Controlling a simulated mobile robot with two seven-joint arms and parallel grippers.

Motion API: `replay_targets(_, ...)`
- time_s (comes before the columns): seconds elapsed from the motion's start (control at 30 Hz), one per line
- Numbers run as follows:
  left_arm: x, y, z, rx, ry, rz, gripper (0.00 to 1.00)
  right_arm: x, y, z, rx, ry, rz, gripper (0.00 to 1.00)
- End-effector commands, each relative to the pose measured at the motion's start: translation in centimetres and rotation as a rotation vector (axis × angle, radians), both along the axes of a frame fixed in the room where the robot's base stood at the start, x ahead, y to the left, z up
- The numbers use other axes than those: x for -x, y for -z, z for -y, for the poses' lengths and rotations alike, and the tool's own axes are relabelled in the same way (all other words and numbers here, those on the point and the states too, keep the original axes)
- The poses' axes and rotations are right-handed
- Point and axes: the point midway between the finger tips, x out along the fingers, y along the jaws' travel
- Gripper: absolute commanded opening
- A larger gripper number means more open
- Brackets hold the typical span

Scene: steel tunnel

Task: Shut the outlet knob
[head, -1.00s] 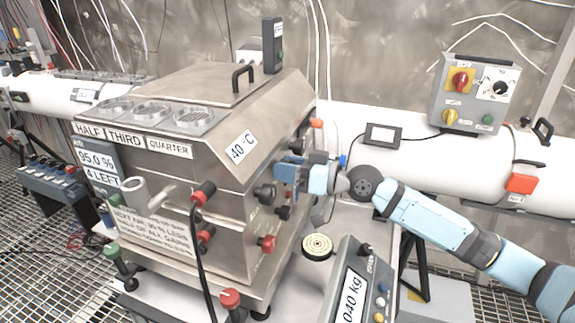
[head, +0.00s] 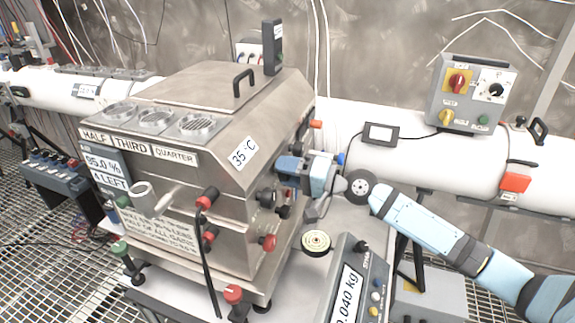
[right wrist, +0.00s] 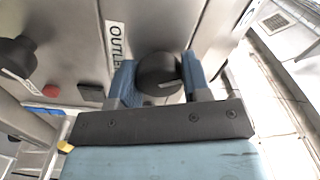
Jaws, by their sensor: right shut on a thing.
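The outlet knob (right wrist: 158,74) is round and black, beside a white "OUTLET" label (right wrist: 114,42) in the right wrist view. It sits on the right side wall of the steel machine (head: 215,120). My right gripper (right wrist: 157,82) is shut on the knob, with one blue finger on each side of it. In the head view my right gripper (head: 285,172) is at the machine's right side and hides most of the knob. My left gripper is not in view.
Another black knob (right wrist: 16,62) and a red knob (head: 268,242) are on the same wall. A scale (head: 350,285) and a small round dish (head: 316,241) stand in front of my right arm. A white pipe (head: 420,160) runs behind.

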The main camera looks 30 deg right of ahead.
Motion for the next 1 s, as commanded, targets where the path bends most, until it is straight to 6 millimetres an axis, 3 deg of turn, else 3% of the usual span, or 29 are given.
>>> replay_targets(0.5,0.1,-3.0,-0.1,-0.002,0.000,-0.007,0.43,0.0,-0.1,0.0,-0.319,0.001,-0.287,0.20)
replay_targets(1.0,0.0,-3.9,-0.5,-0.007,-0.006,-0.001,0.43,0.0,0.1,0.0,-0.432,0.000,-0.387,0.20)
